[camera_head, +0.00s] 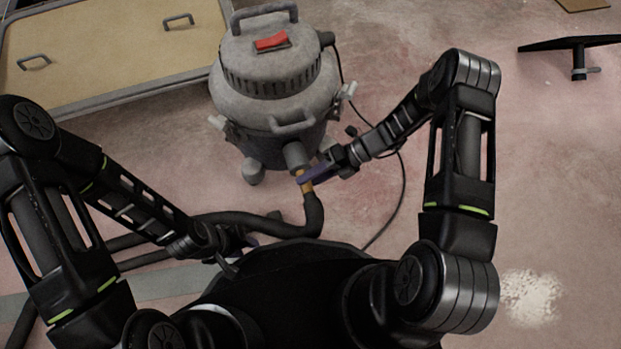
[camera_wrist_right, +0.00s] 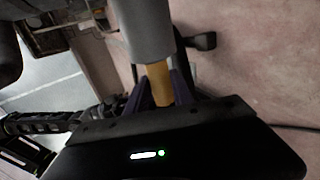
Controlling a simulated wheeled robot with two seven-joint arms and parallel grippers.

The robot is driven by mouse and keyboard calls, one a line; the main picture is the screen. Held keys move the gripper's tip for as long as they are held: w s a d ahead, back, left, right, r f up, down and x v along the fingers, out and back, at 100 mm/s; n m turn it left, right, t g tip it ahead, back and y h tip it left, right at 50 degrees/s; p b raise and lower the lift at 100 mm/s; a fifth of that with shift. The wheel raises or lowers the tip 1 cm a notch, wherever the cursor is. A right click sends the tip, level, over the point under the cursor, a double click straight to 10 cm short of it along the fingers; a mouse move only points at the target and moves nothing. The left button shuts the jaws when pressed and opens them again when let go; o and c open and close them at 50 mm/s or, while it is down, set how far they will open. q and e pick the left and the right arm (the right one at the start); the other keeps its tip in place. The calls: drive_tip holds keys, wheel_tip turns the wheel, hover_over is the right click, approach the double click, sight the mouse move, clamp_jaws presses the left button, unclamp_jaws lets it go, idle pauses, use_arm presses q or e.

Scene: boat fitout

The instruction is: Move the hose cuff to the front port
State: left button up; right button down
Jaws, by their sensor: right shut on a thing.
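The shop vacuum (camera_head: 272,85) is a grey canister with a red switch on top. Its front port (camera_head: 296,156) is a grey stub low on the near side; a grey cylinder, apparently this port, shows in the right wrist view (camera_wrist_right: 142,32). The orange hose cuff (camera_head: 306,184) sits at the mouth of the port, on the end of the black hose (camera_head: 313,215). My right gripper (camera_head: 309,176) has its purple fingers shut around the cuff (camera_wrist_right: 160,84). I cannot tell how deep the cuff sits. My left gripper (camera_head: 245,241) is low by the hose, mostly hidden.
A black cable (camera_head: 402,190) runs from the vacuum across the floor at the right. A wooden panel with handles (camera_head: 110,45) lies at the back left. A black T-shaped stand (camera_head: 577,55) is at the far right. The floor at the right is mostly clear.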

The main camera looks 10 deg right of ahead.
drive_tip(key=shift+w+r, duration=0.15)
drive_tip(key=shift+w, duration=0.3)
drive_tip(key=c, duration=1)
unclamp_jaws()
drive_tip(key=shift+s, duration=0.1)
drive_tip(key=shift+c, duration=0.2)
drive_tip(key=shift+s, duration=0.1)
drive_tip(key=p+v, duration=0.2)
drive_tip(key=v, duration=0.5)
drive_tip(key=shift+d, duration=0.35)
drive_tip(key=shift+r, duration=0.1)
